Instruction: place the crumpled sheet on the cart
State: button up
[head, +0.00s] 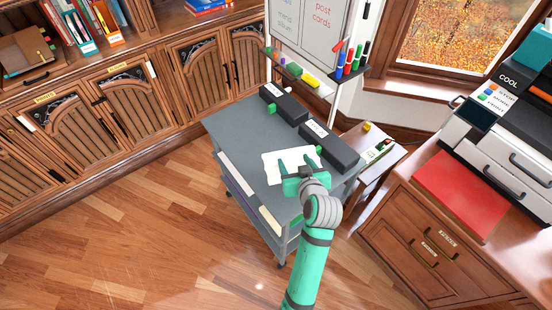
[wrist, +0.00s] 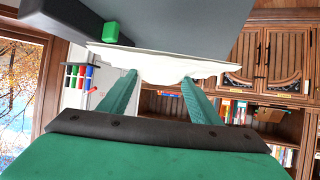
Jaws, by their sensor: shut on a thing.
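The crumpled sheet (head: 272,170) is white and shows over the right part of the cart's top in the head view. In the wrist view the sheet (wrist: 165,63) lies across the ends of my fingers, with the cart top close beyond it. My gripper (head: 296,165) is shut on the sheet, its two green fingers reaching over it from the near side. The grey cart (head: 240,128) stands mid-room with lower shelves. I cannot tell whether the sheet touches the cart top.
Two black boxes (head: 284,104) and (head: 328,146) stand along the cart's far right edge. A green block (wrist: 111,32) is near the sheet. A whiteboard (head: 307,30) stands behind. A wooden cabinet with a red sheet (head: 460,193) is at right. Floor at left is clear.

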aim_at(287, 162)
jog(key=w+a+f, duration=0.1)
jog(key=w+a, duration=0.1)
jog(key=w, duration=0.1)
jog(key=shift+a+f, duration=0.35)
jog(key=shift+f, duration=0.05)
jog(key=w+a+f, duration=0.1)
jog(key=f, duration=0.2)
jog(key=w+a+f, duration=0.1)
jog(key=shift+w+a+f, duration=0.3)
jog(key=shift+w+f, duration=0.05)
jog(key=shift+f, duration=0.05)
jog(key=shift+w+a+f, duration=0.35)
jog(key=shift+f, duration=0.25)
jog(key=shift+d+f, duration=0.1)
jog(key=shift+f, duration=1.35)
jog(key=shift+f, duration=0.1)
jog(key=o, duration=1)
